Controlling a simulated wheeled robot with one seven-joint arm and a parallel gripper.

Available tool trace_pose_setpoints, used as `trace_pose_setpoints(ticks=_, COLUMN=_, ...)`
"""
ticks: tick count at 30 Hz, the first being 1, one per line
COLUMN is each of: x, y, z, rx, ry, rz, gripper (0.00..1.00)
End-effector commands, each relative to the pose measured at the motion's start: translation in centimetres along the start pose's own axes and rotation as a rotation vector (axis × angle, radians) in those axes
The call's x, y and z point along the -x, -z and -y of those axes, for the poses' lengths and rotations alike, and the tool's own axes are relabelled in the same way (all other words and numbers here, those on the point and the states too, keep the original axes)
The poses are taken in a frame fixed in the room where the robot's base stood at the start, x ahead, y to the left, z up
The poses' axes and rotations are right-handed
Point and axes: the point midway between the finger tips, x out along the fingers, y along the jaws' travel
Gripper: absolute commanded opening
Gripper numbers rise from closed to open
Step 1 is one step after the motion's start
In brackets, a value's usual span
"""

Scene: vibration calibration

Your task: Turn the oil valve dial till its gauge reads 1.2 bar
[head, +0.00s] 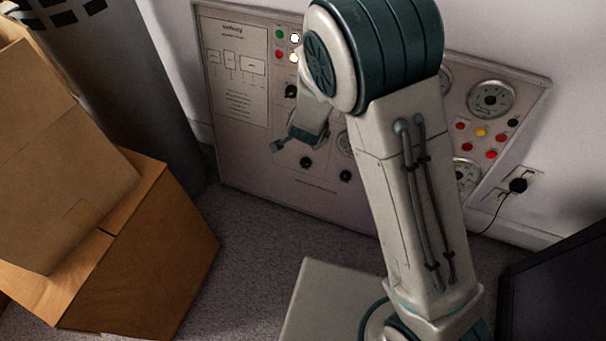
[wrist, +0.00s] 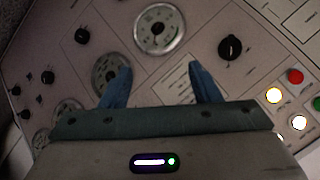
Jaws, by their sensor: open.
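A grey control panel (head: 230,165) leans at the wall in the head view, with black dials and round gauges. Labels are too small to read, so I cannot tell which dial is the oil valve. In the wrist view a large black dial (wrist: 231,48) sits right of my gripper (wrist: 160,85), beside a gauge (wrist: 160,29) whose reading is not legible. Smaller black dials, one of them here (wrist: 82,35), lie to the left. My gripper, also in the head view (head: 283,145), is open and empty in front of the panel. My arm hides the panel's middle.
Lit and coloured buttons (wrist: 274,95) are at the right in the wrist view. Cardboard boxes (head: 140,245) stand at the left in the head view. A plug and cable (head: 518,185) are at the right wall. Some carpet (head: 260,240) is free before the panel.

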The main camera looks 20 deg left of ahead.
Motion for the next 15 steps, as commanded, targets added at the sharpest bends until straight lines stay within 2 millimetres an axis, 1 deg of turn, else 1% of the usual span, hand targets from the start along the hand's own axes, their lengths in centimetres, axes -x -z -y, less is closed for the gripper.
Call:
trace_pose_setpoints(ticks=1, x=-3.1, y=-2.7, z=-1.4, rx=-0.003, ry=-0.003, rz=-0.034, gripper=0.56)
trace_pose_setpoints(ticks=3, x=-5.8, y=-5.0, z=-2.4, rx=-0.023, ry=0.002, rz=-0.097, gripper=0.56)
trace_pose_setpoints(ticks=5, x=-7.9, y=-7.0, z=-3.5, rx=-0.036, ry=0.011, rz=-0.156, gripper=0.56)
trace_pose_setpoints(ticks=6, x=-9.2, y=-8.3, z=-4.3, rx=-0.042, ry=0.020, rz=-0.196, gripper=0.56)
trace_pose_setpoints(ticks=10, x=-12.8, y=-12.2, z=-7.1, rx=-0.050, ry=0.064, rz=-0.331, gripper=0.56)
trace_pose_setpoints(ticks=12, x=-14.2, y=-13.9, z=-8.5, rx=-0.049, ry=0.097, rz=-0.401, gripper=0.56)
trace_pose_setpoints(ticks=15, x=-15.6, y=-15.8, z=-10.3, rx=-0.045, ry=0.146, rz=-0.486, gripper=0.56)
